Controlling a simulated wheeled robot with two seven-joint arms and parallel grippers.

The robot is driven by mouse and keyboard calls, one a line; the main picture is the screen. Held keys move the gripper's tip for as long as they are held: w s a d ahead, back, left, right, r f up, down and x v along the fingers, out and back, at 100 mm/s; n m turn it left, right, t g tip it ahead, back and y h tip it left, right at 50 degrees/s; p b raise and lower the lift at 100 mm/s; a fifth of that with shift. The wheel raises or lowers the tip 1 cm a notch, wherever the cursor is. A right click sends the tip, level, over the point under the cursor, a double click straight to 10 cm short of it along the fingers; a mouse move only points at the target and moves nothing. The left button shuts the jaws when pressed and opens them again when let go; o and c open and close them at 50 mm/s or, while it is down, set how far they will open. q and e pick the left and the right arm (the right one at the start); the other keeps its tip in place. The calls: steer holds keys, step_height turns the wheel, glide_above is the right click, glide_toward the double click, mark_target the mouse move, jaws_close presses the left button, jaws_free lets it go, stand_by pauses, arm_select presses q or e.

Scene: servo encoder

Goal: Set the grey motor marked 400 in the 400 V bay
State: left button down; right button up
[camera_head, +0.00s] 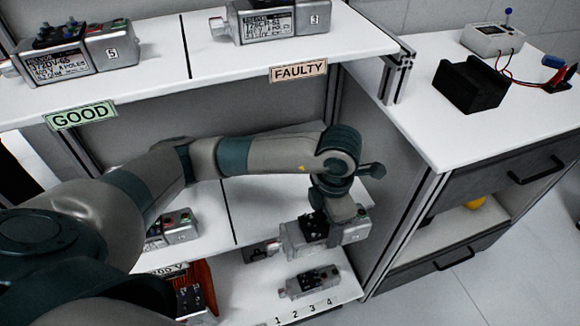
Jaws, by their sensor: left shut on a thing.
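My left gripper (322,220) hangs from the arm that crosses the picture and is shut on a grey motor (348,234). The motor is held roughly level above the lowest shelf, near the right-hand post; no 400 mark can be read on it. A shelf label ending in "00 V" (168,270) shows at lower left, its first digit hidden by my arm. Below it is a reddish bay (204,276) with a dark-topped motor (190,300) in front. Which voltage this bay has cannot be told. My right gripper is not in view.
Another motor (312,282) lies on the lowest shelf (240,290) behind numbers 1 to 4. One motor (176,228) is on the middle shelf. Upper-shelf motors stand by GOOD (80,116) and FAULTY (298,70) labels. A side bench (500,125) carries a black block (470,86).

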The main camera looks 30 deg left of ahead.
arm_select(q)
steer(key=shift+w, duration=0.15)
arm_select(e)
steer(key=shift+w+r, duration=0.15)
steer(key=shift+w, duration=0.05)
